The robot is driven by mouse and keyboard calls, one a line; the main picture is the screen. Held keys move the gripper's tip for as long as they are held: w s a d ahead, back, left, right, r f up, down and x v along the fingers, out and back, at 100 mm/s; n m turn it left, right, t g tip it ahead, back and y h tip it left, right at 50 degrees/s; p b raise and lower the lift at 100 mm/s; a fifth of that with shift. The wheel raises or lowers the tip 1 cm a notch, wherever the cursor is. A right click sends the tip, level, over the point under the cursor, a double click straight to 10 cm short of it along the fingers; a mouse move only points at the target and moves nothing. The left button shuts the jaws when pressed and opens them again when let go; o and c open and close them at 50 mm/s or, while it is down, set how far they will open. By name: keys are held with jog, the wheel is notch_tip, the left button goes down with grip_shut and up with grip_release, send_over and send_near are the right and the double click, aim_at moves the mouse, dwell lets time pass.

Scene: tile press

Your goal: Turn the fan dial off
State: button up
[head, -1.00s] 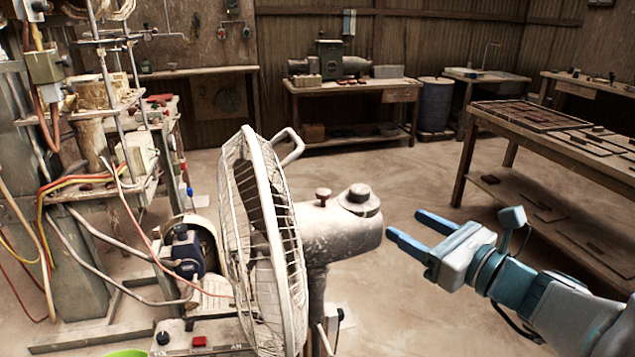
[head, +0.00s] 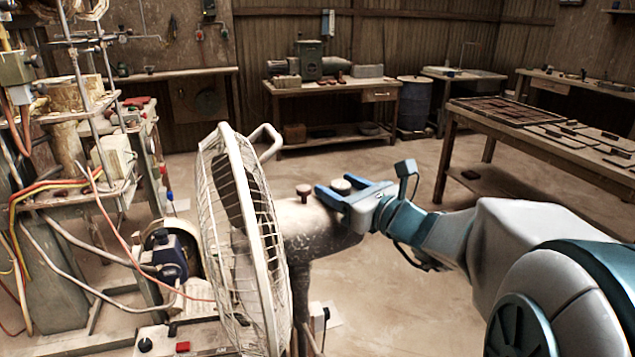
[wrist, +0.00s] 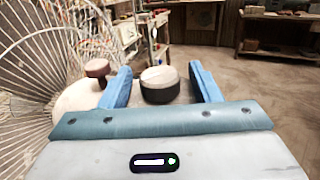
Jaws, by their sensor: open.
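The fan (head: 285,125) is a white wire-cage fan with a worn pale motor housing (head: 310,232) behind the cage. The fan dial (wrist: 160,86) is a round knob with a pale top and dark side on top of the housing. It shows in the head view (head: 341,186) between my fingers. My gripper (head: 324,186) is open, with one blue finger on each side of the dial. In the wrist view my gripper (wrist: 160,70) has visible gaps between both fingers and the dial. The dial's lower part is partly hidden by my gripper body in the head view.
A smaller brown knob (head: 303,191) stands on the housing beside my fingertips, also in the wrist view (wrist: 97,69). The wire cage lies just left of it. A long workbench (head: 560,135) stands at right. The floor behind the fan is open.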

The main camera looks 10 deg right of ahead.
jog(key=c, duration=1)
